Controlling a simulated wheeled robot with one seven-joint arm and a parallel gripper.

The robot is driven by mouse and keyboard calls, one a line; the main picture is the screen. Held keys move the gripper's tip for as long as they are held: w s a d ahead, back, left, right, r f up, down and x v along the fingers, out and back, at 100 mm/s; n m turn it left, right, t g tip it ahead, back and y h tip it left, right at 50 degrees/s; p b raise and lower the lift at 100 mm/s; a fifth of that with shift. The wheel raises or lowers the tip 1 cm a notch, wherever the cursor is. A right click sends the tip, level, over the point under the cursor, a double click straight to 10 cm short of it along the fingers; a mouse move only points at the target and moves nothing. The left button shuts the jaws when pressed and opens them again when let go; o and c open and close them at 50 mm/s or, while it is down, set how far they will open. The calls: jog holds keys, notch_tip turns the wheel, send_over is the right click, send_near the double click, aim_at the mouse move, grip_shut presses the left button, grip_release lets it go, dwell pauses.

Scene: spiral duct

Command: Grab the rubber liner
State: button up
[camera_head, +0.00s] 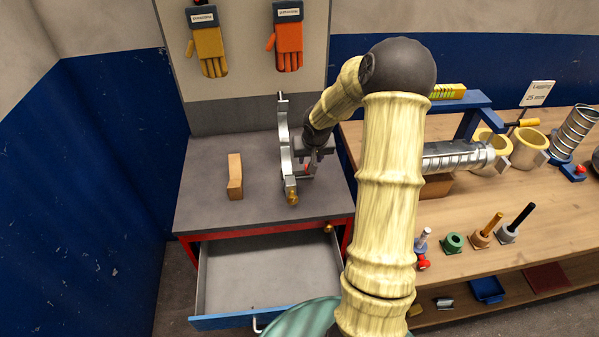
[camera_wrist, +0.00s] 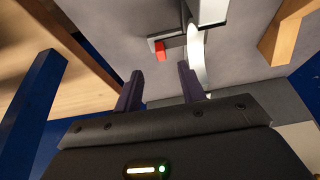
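My gripper (camera_head: 314,158) is low over the grey cabinet top, just right of a silver curved clamp (camera_head: 285,140) with a brass knob. In the wrist view its two dark fingers (camera_wrist: 158,84) are apart with nothing clearly held between them. The clamp's pale curved band (camera_wrist: 196,58) lies just beyond the right finger. A small red piece (camera_wrist: 160,50) sits beside the clamp, ahead of the gap between the fingers. I cannot tell for certain which thing is the rubber liner. My gripper hides part of the clamp's right side in the head view.
A tan block (camera_head: 235,177) lies left of the clamp. The cabinet's drawer (camera_head: 262,275) is open and looks empty. The wooden bench (camera_head: 550,225) to the right bears a spiral duct (camera_head: 455,160), yellow lagging shells (camera_head: 525,146) and a green ring (camera_head: 453,242). Gloves hang on the back board.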

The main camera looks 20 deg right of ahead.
aim_at(295, 171)
jog(key=shift+x, duration=1.4)
jog(key=shift+f, duration=0.1)
jog(key=p+x, duration=0.1)
jog(key=x, duration=0.4)
jog(key=shift+w, duration=0.2)
jog(key=shift+s, duration=0.1)
grip_shut()
